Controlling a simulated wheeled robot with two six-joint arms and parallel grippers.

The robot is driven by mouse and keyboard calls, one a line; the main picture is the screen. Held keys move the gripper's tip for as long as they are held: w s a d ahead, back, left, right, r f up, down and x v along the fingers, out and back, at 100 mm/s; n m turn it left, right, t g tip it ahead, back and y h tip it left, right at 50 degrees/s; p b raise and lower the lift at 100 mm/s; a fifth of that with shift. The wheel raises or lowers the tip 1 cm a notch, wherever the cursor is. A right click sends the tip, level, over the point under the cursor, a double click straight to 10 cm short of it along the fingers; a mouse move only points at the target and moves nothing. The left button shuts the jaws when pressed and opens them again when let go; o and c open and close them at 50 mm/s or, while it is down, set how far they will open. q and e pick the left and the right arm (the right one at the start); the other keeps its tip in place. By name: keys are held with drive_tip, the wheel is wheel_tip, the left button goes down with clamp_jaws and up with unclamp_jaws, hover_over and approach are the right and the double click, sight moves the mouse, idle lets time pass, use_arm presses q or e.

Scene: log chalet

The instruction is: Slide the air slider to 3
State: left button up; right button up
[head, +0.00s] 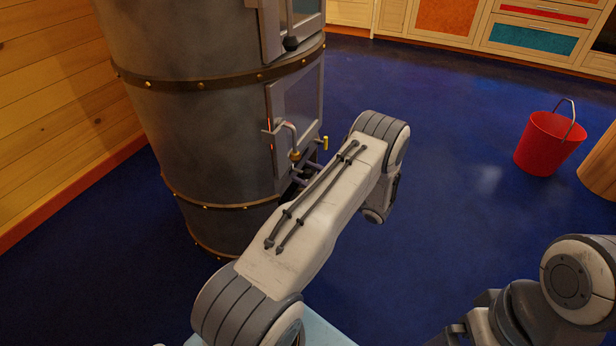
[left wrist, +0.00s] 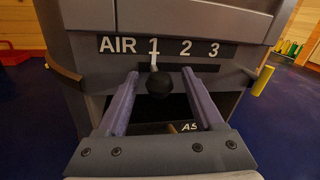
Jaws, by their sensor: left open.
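The air slider (left wrist: 159,84) is a dark round knob on a thin light stem, in the left wrist view. Its stem stands under the number 1 on the black scale plate (left wrist: 227,51), which reads AIR 1 2 3. My left gripper (left wrist: 160,74) is open, with one purple finger left of the knob and one right of it. I see a gap on each side of the knob. In the head view the left gripper (head: 306,180) is at the stove's front, partly hidden by my forearm. The slider cannot be made out there. My right gripper's jaws do not show.
The round grey stove (head: 195,130) has riveted bands and a glass door (head: 297,110) with a curved handle above my left gripper. A yellow-tipped part (left wrist: 263,80) juts out right of the scale. A red bucket (head: 547,145) stands on the blue floor, far right.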

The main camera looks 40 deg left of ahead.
use_arm(q)
clamp_jaws()
idle(1.4)
